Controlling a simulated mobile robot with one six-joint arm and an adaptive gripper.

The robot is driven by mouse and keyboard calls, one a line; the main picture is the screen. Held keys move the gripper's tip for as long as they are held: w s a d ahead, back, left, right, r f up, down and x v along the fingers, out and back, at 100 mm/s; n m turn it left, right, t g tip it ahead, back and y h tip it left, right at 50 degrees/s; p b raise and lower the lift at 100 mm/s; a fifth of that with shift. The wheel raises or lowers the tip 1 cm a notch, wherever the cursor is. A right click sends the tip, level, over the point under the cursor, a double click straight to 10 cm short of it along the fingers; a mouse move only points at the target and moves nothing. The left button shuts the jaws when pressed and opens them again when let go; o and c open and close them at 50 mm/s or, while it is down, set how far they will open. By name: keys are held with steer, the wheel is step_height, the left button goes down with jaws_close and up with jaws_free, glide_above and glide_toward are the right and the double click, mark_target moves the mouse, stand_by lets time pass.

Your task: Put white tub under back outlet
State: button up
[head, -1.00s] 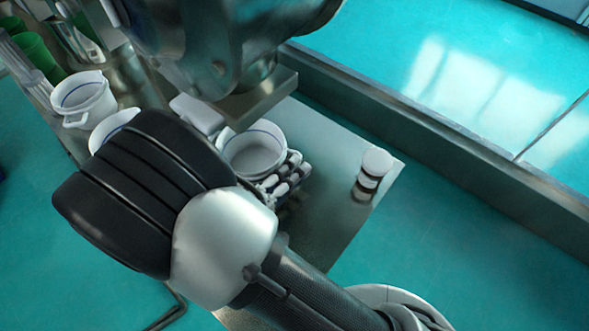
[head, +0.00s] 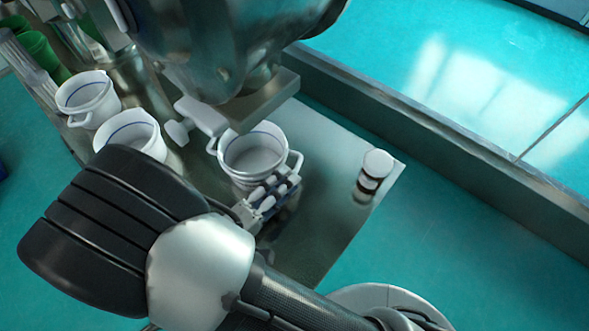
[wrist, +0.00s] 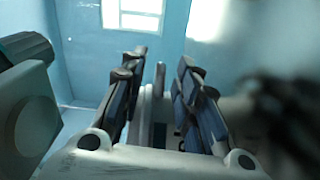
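A white tub (head: 232,165) with a blue line inside its rim stands upright on the metal table, just below the lip of a metal outlet (head: 262,101). The outlet hides part of its far side. Its two handles show at left and right. My gripper (head: 275,194) is at the tub's near side, low by its right handle; I cannot tell whether it touches. In the wrist view the gripper's two fingers (wrist: 155,92) stand apart, with pale parts visible in the gap and no clear grip on anything.
Two more white tubs (head: 120,148) (head: 76,109) stand at the left, with green tubs (head: 38,50) behind them. A small white-lidded stack (head: 376,163) stands near the table's right edge. The machine body (head: 225,40) overhangs the tub. Bare table (head: 325,200) lies right of the gripper.

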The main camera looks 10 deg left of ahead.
steer(key=p+v, duration=0.1)
steer(key=v, duration=0.6)
steer(key=shift+s+a, duration=0.15)
steer(key=shift+s, duration=0.1)
